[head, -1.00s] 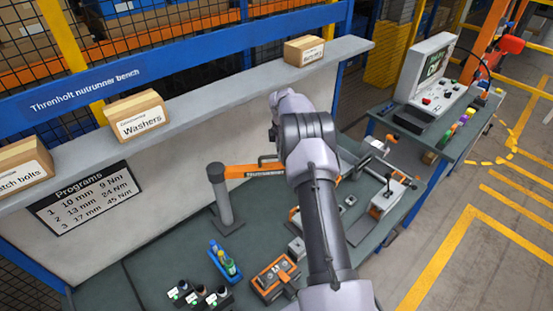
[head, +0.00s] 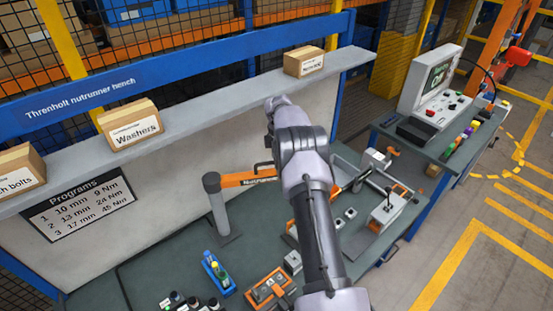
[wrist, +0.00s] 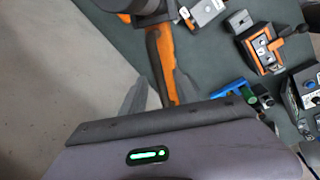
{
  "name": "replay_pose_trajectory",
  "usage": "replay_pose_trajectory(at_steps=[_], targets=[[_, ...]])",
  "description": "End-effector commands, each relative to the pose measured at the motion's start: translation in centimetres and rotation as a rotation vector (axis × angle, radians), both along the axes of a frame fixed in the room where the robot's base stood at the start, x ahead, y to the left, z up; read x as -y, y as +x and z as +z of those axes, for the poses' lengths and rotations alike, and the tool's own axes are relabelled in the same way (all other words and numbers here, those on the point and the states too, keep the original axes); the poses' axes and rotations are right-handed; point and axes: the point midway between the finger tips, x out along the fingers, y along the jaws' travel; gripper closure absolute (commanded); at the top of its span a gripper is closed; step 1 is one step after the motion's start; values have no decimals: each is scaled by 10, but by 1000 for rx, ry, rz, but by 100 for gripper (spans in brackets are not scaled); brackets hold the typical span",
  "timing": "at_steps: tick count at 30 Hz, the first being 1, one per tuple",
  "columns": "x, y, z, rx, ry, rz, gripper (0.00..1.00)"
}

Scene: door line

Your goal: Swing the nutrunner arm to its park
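The nutrunner arm is an orange bar (head: 246,180) lettered along its side. It runs right from the top of a grey post (head: 221,208) on the bench. My own arm hides its middle in the head view. In the wrist view the orange bar (wrist: 161,55) passes between the two fingers of my gripper (wrist: 163,80). The fingers stand apart, with a small gap at the left of the bar; contact at the right is unclear. A dark round body covers the bar's far end there. I cannot make out a park holder for certain.
A shelf with boxes (head: 130,122) runs behind. A console (head: 430,90) stands at the right, with open floor beyond.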

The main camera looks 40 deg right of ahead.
Motion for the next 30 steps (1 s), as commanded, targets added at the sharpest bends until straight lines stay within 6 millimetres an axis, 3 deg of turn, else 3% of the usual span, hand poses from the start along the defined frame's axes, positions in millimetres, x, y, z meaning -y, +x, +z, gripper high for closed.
replay_pose_trajectory(at_steps=[8,11,14,24,30], targets=[[0,0,1,0,0,0,64],[-1,-1,10,1,0,0,64],[-3,-5,34,5,-2,0,64],[-12,-25,141,4,-2,0,64],[-14,-31,168,0,0,0,64]])
